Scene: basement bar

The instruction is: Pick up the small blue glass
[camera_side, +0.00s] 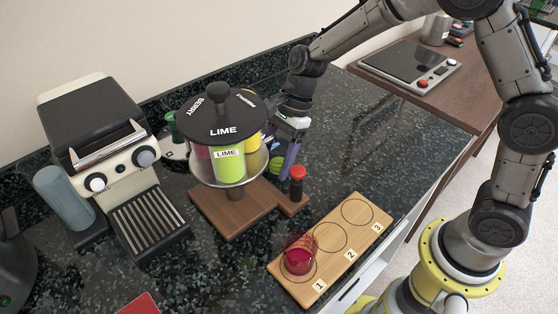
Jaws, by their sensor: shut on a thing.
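My gripper (291,140) points down behind and to the right of the round lime-labelled stand. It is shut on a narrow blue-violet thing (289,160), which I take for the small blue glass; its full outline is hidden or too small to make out. No other blue glass shows on the counter. A small red glass (298,260) stands upright on circle 1 of the wooden board (330,238). Circles 2 and 3 of the board are empty.
The black-topped stand (222,115) on a wooden base (232,215) is close beside my gripper. A coffee machine (100,140) is at left. Dark counter (390,150) is clear at right, towards a hotplate (410,62).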

